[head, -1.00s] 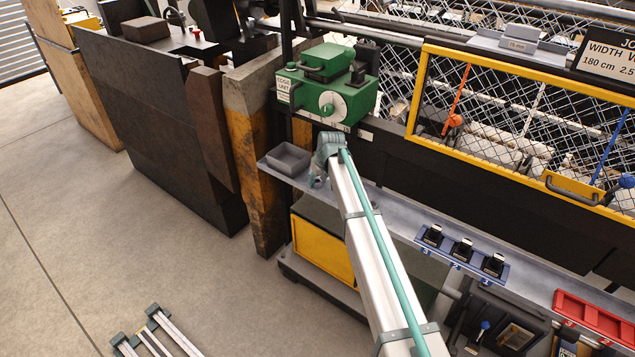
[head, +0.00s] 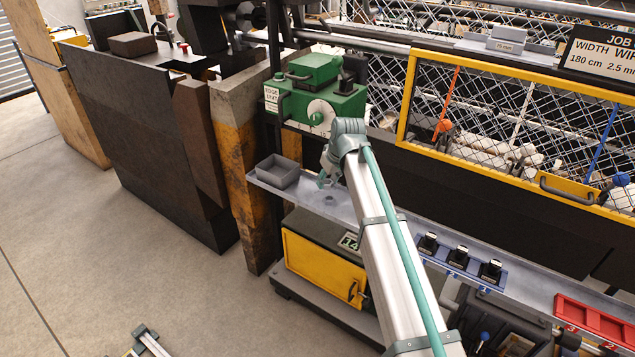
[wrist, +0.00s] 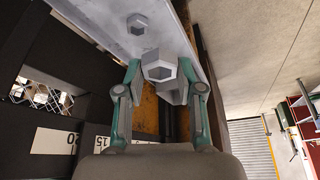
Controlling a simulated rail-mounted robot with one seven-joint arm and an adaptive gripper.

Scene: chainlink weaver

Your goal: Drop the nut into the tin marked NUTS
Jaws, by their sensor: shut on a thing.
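My gripper (wrist: 160,80) is shut on a grey six-sided nut (wrist: 158,68), held between its two fingertips in the wrist view. In the head view my gripper (head: 325,181) is above the grey shelf, just right of a small open grey tin (head: 278,173). The tin stands at the shelf's left end; no NUTS marking is readable on it. The nut cannot be made out in the head view. Another small grey six-sided piece (wrist: 137,23) lies on the shelf in the wrist view.
The shelf (head: 375,218) runs along the machine. A green unit (head: 318,95) stands behind and above the tin. A yellow-fronted cabinet (head: 318,265) is below the shelf. A blue holder (head: 455,268) and a red tray (head: 595,320) are farther right.

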